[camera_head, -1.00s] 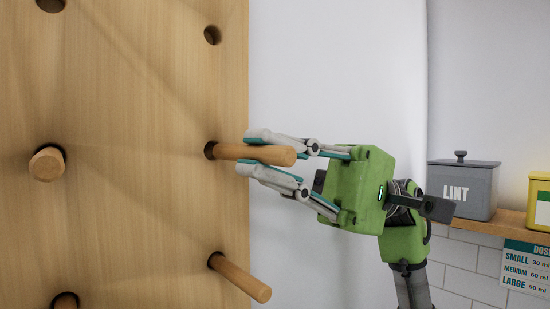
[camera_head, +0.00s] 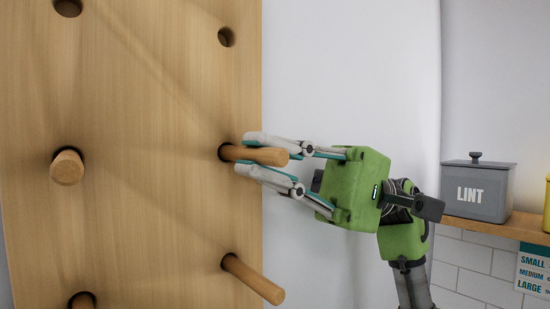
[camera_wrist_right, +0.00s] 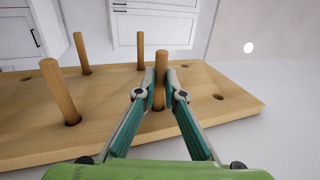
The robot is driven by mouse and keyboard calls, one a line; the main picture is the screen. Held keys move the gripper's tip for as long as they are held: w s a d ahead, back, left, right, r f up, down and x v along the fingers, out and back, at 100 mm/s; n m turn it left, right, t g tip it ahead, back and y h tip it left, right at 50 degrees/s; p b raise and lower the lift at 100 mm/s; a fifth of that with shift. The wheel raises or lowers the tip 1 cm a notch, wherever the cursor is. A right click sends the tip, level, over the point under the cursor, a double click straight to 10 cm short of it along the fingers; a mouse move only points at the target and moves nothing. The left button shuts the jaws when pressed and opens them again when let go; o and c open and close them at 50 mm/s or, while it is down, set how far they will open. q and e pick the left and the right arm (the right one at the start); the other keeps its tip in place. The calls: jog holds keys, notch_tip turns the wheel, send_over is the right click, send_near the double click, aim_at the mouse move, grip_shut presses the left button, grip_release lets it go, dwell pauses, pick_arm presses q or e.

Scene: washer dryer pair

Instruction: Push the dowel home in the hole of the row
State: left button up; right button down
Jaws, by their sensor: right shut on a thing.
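A wooden board (camera_head: 150,120) with holes stands upright at the left of the head view. My right gripper (camera_head: 250,156) is shut on a dowel (camera_head: 268,156), whose inner end sits in a hole near the board's right edge. Part of the dowel sticks out of the hole, its free end showing past the fingers. In the right wrist view the held dowel (camera_wrist_right: 161,66) stands between the two fingertips (camera_wrist_right: 160,88), with its base in the board (camera_wrist_right: 105,118). My left gripper is not in view.
Below the held dowel another dowel (camera_head: 253,280) sticks out of the board. A dowel (camera_head: 67,168) shows at the left. An empty-looking hole (camera_head: 226,37) lies above. A grey LINT box (camera_head: 478,192) stands on a shelf (camera_head: 490,227) at the right.

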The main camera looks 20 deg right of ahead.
jog(key=shift+w, duration=0.2)
dwell(0.5)
jog(key=c, duration=2)
grip_release()
jog(key=shift+c, duration=0.2)
jog(key=v, duration=1.2)
